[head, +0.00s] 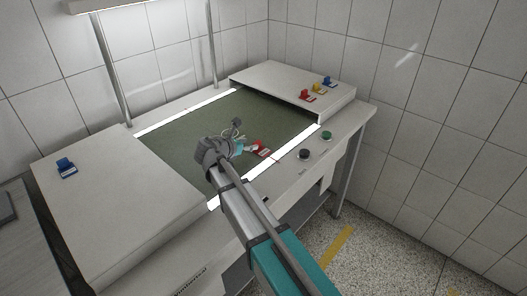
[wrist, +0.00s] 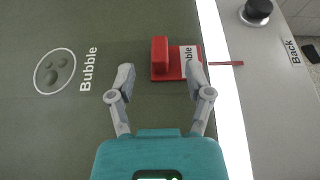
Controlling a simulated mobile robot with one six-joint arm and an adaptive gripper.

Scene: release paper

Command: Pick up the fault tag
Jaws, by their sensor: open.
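A red tag (wrist: 160,62) with a raised block grip and a white label lies on the green surface in the wrist view. Its label reads "...bble", partly covered by a fingertip. The same red tag (head: 263,149) shows in the head view near the front light strip. The right fingertip overlaps the label; contact cannot be told. In the head view my gripper (head: 238,138) is over the green surface, left of the tag.
Red (head: 306,96), yellow (head: 318,88) and blue (head: 328,81) tags stand on the raised right shelf. Another blue tag (head: 66,166) is on the left panel. A black knob (head: 305,154) and a green button (head: 326,135) are on the front edge. A printed "Bubble" circle (wrist: 54,72) is left.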

